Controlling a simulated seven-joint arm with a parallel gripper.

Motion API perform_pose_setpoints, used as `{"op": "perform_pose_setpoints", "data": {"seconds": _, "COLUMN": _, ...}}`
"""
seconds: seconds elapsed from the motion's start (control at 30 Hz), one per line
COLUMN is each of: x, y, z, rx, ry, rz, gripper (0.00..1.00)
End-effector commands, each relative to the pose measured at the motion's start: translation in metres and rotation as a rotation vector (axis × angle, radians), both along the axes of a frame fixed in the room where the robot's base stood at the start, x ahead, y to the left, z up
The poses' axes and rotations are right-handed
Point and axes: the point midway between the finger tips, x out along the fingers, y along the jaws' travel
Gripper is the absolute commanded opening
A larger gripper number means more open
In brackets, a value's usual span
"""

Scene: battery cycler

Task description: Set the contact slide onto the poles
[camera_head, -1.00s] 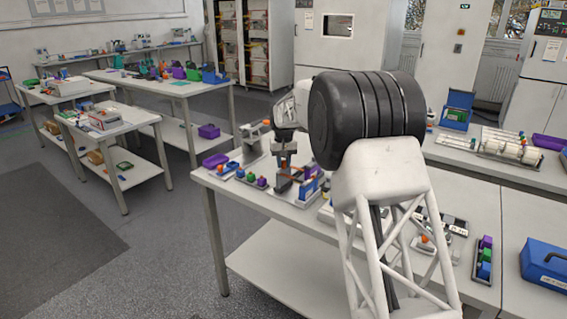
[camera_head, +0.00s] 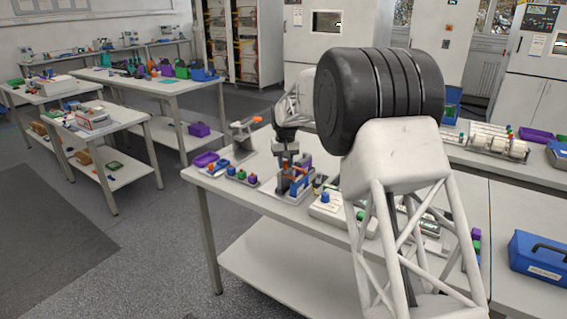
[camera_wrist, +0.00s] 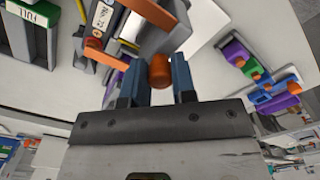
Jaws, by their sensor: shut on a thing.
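My gripper (camera_wrist: 155,88) shows in the wrist view with its two blue fingers on either side of an orange knob (camera_wrist: 159,70). The knob appears to be the grip of the contact slide; the rest of the slide is hidden or hard to make out. Just beyond the fingers is a grey cell fixture with a labelled cell (camera_wrist: 103,15), an orange strip (camera_wrist: 105,53) and an orange bar (camera_wrist: 152,13), probably pole contacts. In the head view my gripper (camera_head: 286,160) is low over the bench at a small blue-and-grey fixture (camera_head: 300,184). Contact with the poles cannot be told.
A rack of green, purple and blue pieces (camera_head: 241,175) stands left of the fixture. A white box with a blue knob (camera_head: 327,206) is to the right.

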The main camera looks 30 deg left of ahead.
Motion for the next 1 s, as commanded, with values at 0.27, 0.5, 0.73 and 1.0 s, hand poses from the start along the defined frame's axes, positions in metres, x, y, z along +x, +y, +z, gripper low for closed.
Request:
{"op": "perform_pose_setpoints", "data": {"seconds": 0.27, "x": 0.002, "y": -0.005, "z": 0.000, "rx": -0.004, "ry": 0.001, "rz": -0.003, "gripper": 0.45}}
{"op": "perform_pose_setpoints", "data": {"seconds": 0.5, "x": 0.001, "y": -0.003, "z": 0.000, "rx": -0.003, "ry": 0.001, "rz": -0.002, "gripper": 0.50}}
{"op": "perform_pose_setpoints", "data": {"seconds": 0.73, "x": 0.001, "y": -0.002, "z": 0.005, "rx": -0.002, "ry": 0.001, "rz": -0.002, "gripper": 0.50}}
{"op": "perform_pose_setpoints", "data": {"seconds": 1.0, "x": 0.001, "y": -0.003, "z": 0.031, "rx": -0.001, "ry": 0.000, "rz": -0.002, "gripper": 0.50}}
